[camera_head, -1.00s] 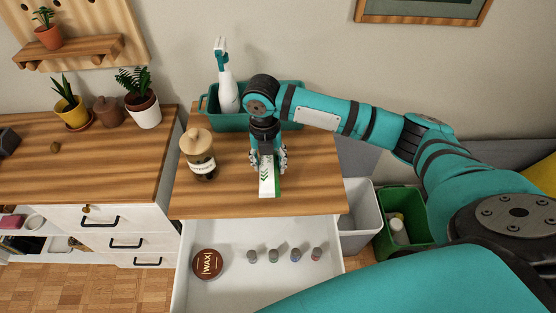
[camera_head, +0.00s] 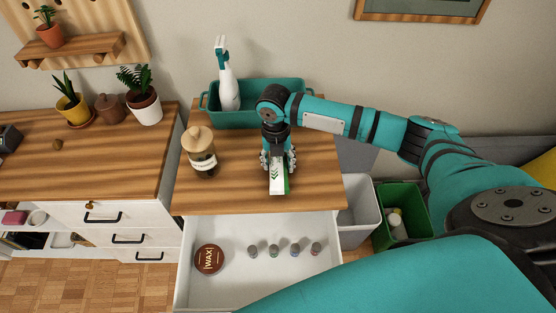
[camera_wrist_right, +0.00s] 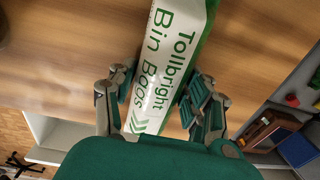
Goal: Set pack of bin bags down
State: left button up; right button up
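The pack of bin bags (camera_head: 278,183) is white with green edges and lettering. It is over the right part of the wooden desktop (camera_head: 322,188), near its front edge. My right gripper (camera_head: 278,162) points down at it from behind. In the right wrist view, the pack (camera_wrist_right: 168,62) lies between the two fingers of the right gripper (camera_wrist_right: 162,98), which are close against its sides. I cannot tell whether its underside touches the wood. My left gripper is not in view.
A glass jar with a wooden lid (camera_head: 200,150) stands left of the pack. A teal tub (camera_head: 256,120) with a spray bottle (camera_head: 228,88) is behind. Below the front edge, an open drawer (camera_head: 270,278) holds a wax tin (camera_head: 208,258) and several small items. Bins (camera_head: 402,240) stand at right.

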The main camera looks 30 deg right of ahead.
jog(key=o, duration=0.3)
jog(key=shift+r, duration=0.15)
notch_tip(320, 180, up, 12)
jog(key=b, duration=0.1)
jog(key=shift+a+b, duration=0.25)
jog(key=shift+b, duration=0.1)
jog(key=shift+w, duration=0.1)
